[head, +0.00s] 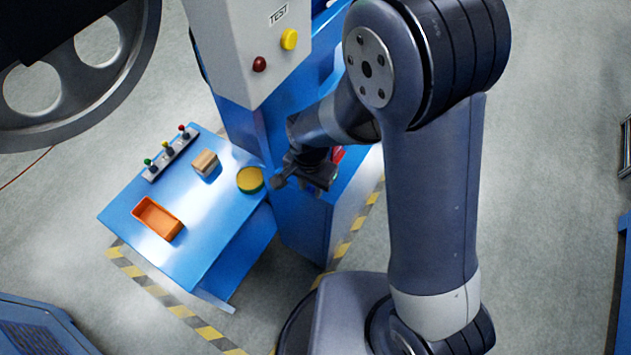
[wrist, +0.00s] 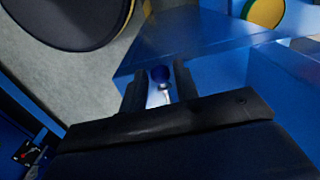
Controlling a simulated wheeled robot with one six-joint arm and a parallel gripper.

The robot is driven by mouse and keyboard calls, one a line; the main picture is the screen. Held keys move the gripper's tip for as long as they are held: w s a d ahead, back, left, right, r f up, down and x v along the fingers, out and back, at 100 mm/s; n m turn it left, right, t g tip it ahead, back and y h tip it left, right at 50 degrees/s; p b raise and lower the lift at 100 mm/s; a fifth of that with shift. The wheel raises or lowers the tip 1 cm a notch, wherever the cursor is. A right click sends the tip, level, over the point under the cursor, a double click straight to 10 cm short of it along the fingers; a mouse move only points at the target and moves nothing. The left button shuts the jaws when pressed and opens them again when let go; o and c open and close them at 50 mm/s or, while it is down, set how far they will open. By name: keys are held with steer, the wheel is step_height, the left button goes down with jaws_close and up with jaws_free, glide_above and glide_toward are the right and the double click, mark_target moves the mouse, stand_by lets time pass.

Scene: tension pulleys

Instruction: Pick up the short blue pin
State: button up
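The short blue pin (wrist: 159,74) shows in the wrist view, with a round dark-blue head and a pale metallic part below it. It appears in the gap between the two fingers of my gripper (wrist: 158,88). The fingers are apart, and I see a gap beside the pin head on both sides. Whether the pin is deep between the fingers or just beyond them is hard to tell. In the head view my gripper (head: 305,175) is beside the blue machine column, right of the yellow disc; the blue pin is not visible there.
A blue table (head: 205,255) holds a rack of coloured knobbed pins (head: 168,152), a wooden block (head: 205,163), an orange tray (head: 143,204) and a yellow-green disc (head: 250,179). The machine's grey control box (head: 235,45) stands behind. A large wheel (head: 100,95) is upper left.

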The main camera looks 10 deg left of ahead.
jaws_close()
steer(key=shift+d+r, duration=0.1)
steer(key=shift+r, duration=0.05)
